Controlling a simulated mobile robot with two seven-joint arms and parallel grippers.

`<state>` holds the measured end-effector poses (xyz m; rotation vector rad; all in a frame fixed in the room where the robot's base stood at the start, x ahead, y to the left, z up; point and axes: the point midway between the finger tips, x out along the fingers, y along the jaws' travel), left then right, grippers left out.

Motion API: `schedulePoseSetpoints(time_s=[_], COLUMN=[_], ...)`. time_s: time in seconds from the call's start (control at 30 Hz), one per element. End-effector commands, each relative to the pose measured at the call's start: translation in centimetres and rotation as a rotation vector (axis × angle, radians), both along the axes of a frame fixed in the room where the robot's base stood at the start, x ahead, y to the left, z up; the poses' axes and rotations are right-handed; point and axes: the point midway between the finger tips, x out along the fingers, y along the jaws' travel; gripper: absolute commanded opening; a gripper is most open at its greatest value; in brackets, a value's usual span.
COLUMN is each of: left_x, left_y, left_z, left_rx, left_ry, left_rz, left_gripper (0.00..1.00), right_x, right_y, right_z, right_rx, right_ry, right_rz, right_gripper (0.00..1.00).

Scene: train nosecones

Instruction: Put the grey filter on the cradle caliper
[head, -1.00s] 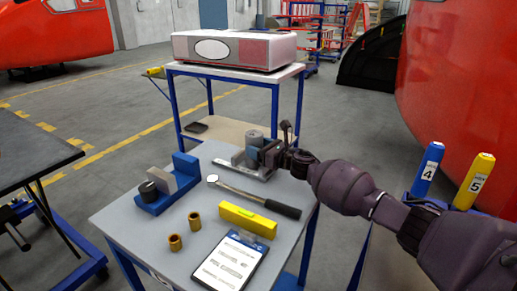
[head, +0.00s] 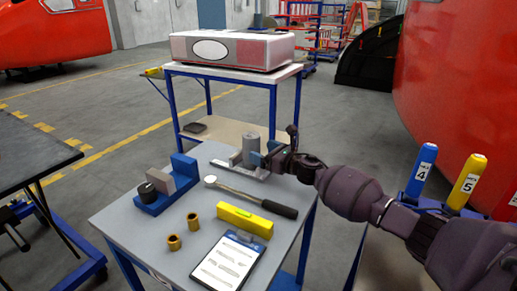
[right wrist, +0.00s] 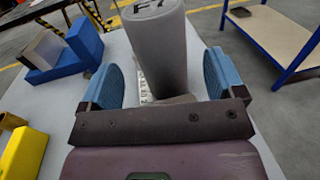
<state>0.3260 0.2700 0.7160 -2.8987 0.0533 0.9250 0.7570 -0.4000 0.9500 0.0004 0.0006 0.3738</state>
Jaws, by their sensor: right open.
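The grey filter (head: 251,148) is an upright grey cylinder near the back right of the grey table. It also shows in the right wrist view (right wrist: 158,50), with dark lettering on its top. The cradle caliper (head: 232,167) looks like the low grey metal piece at the filter's foot. A strip with scale marks shows beside the filter in the wrist view (right wrist: 145,88). Whether the filter rests in the cradle is hard to tell. My right gripper (head: 263,158) is open, its blue-padded fingers (right wrist: 165,85) on either side of the filter with gaps. My left gripper is not visible.
A blue fixture (head: 183,166) with a grey block stands left on the table (head: 130,232). A hammer-like tool (head: 250,197), a yellow level (head: 244,220), two brass bushings (head: 174,242) and a clipboard (head: 227,262) lie in front. Another cart stands behind.

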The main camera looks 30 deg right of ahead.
Motion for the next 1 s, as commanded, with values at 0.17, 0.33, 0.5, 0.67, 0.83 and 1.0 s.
schedulePoseSetpoints(time_s=[0.17, 0.33, 0.5, 0.67, 0.83, 1.0], left_x=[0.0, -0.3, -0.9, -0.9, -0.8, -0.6], left_y=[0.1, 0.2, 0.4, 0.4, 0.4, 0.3], left_z=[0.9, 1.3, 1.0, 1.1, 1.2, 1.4], left_rx=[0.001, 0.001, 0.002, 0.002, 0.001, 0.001], left_ry=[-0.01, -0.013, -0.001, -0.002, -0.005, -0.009], left_rz=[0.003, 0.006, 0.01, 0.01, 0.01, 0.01], left_gripper=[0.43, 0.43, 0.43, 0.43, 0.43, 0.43], right_x=[-2.7, -5.1, -6.9, -7.8, -8.1, -8.1], right_y=[-1.0, -2.0, -2.7, -3.0, -3.1, -3.1], right_z=[0.4, 0.3, 0.2, 0.1, 0.0, 0.0], right_rx=[0.001, 0.0, 0.001, 0.001, 0.0, 0.0], right_ry=[-0.002, -0.002, -0.002, -0.002, -0.001, -0.001], right_rz=[0.0, 0.0, 0.0, 0.001, 0.001, 0.001], right_gripper=[0.88, 0.88, 0.88, 0.88, 0.88, 0.88])
